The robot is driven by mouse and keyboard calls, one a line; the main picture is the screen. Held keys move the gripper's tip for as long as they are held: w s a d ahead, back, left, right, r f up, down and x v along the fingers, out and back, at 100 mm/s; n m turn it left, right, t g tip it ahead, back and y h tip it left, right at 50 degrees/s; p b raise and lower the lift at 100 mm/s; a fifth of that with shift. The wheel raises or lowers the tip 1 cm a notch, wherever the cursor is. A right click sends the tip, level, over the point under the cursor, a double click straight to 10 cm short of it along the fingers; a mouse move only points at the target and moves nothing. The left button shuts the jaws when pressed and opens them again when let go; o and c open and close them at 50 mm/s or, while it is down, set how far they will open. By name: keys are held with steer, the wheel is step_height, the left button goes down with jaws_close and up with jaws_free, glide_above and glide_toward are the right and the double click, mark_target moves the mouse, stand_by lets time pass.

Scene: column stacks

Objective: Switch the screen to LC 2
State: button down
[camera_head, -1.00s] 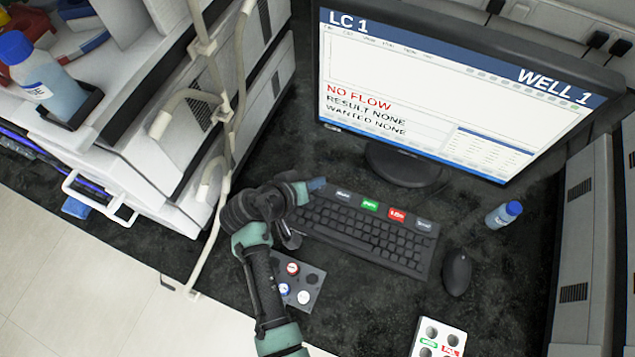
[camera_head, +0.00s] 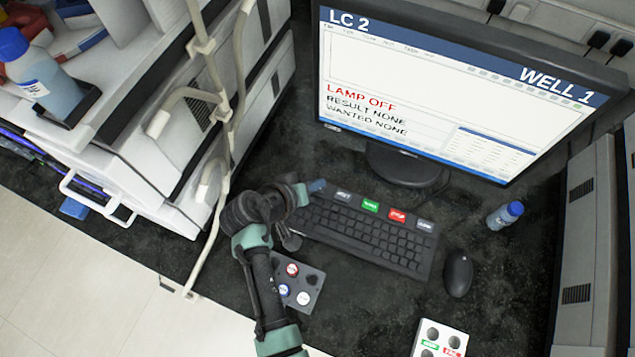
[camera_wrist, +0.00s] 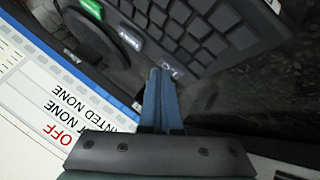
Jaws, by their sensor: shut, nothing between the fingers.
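The monitor (camera_head: 430,90) shows LC 2 at its top left and WELL 1 at its top right. Red text reads LAMP OFF, with RESULT NONE and WANTED NONE below it. The black keyboard (camera_head: 375,235) lies in front of the monitor and has grey, green and red labelled keys along its back row. My gripper (camera_head: 318,185) is shut and empty at the keyboard's back left corner. In the wrist view, its blue fingers (camera_wrist: 163,85) are together beside a key marked LC; whether they touch it I cannot tell.
A mouse (camera_head: 458,274) and a blue-capped bottle (camera_head: 505,214) stand right of the keyboard. A dark tray with round caps (camera_head: 299,284) lies beside my arm. A white rack (camera_head: 439,341) is at the front right. Instrument stacks with tubing (camera_head: 190,170) flank the left.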

steer(key=shift+r, duration=0.1)
stand_by(0.3)
steer(key=shift+r+p, duration=0.65)
steer(key=shift+p, duration=0.15)
steer(key=shift+r, duration=0.15)
step_height(320, 180, up, 5)
steer(key=p, duration=0.4)
stand_by(1.5)
